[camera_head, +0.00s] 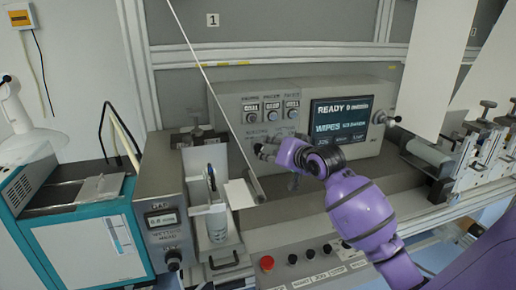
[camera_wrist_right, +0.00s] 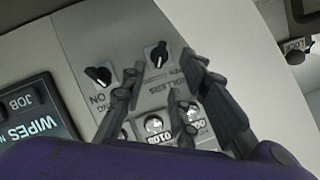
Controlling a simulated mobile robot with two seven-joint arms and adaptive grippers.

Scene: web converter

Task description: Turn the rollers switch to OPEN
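The rollers switch (camera_wrist_right: 158,56) is a black rotary knob on a light plate in the right wrist view, with ROLLERS lettering beside it. Its pointer mark is too small to read surely. In the head view the switch is hidden or too small to make out near my right gripper (camera_head: 264,147), low on the grey control panel (camera_head: 228,105). In the right wrist view my right gripper (camera_wrist_right: 160,68) is open, its dark fingers apart on either side below the knob. I see nothing between the fingers, and contact with the knob cannot be told. My left gripper is not in view.
A second black knob (camera_wrist_right: 99,76) marked ON sits close by, left of the fingers. The display screen (camera_head: 339,118) reads READY and WIPES. A thin slanted bar (camera_head: 215,95) passes left of the gripper. A row of buttons (camera_head: 310,252) lies below.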

